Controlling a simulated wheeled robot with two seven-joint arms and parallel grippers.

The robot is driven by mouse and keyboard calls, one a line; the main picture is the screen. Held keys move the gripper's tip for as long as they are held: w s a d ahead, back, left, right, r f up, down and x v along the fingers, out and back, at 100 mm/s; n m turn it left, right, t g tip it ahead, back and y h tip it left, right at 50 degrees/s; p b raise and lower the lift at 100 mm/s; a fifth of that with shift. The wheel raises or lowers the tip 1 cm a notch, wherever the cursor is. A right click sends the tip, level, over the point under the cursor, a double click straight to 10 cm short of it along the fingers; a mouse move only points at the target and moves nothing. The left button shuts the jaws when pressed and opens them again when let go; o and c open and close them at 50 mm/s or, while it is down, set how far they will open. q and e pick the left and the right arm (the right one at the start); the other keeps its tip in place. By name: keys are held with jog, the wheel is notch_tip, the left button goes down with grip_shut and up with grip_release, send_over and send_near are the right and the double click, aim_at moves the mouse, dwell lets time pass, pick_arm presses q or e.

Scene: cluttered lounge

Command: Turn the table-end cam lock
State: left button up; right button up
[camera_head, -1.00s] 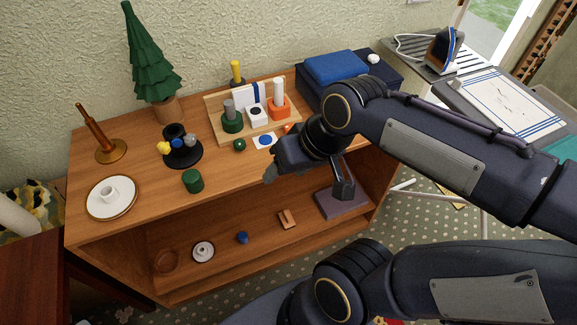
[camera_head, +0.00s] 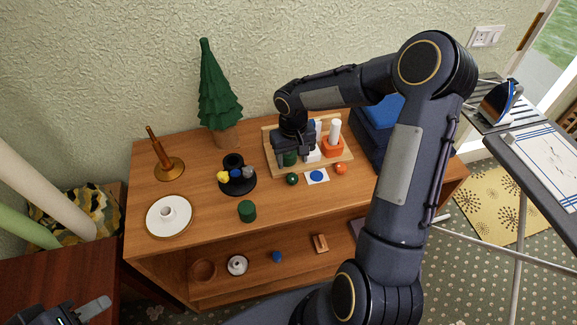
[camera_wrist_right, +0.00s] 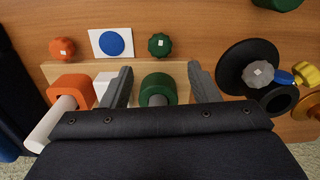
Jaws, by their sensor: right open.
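A wooden board (camera_head: 349,158) on the cabinet top carries a green round block (camera_head: 289,160), a white block (camera_head: 312,156) and an orange block (camera_head: 333,149) with a white upright post. I cannot tell which of these is the table-end cam lock. My right gripper (camera_head: 292,150) is over the green block and partly hides it. In the right wrist view its open fingers (camera_wrist_right: 161,72) stand on either side of the green block (camera_wrist_right: 158,86), whose grey post is partly hidden; I see no grip on it. My left gripper (camera_head: 78,311) shows only partly at the bottom left.
A black stand (camera_head: 237,184), a green cylinder (camera_head: 247,211), a plate (camera_head: 169,216) and a small tree (camera_head: 218,95) are to the left.

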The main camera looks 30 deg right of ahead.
aim_at(292, 176)
notch_tip(292, 176, down, 8)
jog(key=shift+r+p, duration=0.25)
jog(key=shift+p, duration=0.2)
jog(key=c, duration=1)
jog(key=shift+n+b, duration=0.4)
jog(key=shift+n, duration=0.4)
jog(key=o, duration=1)
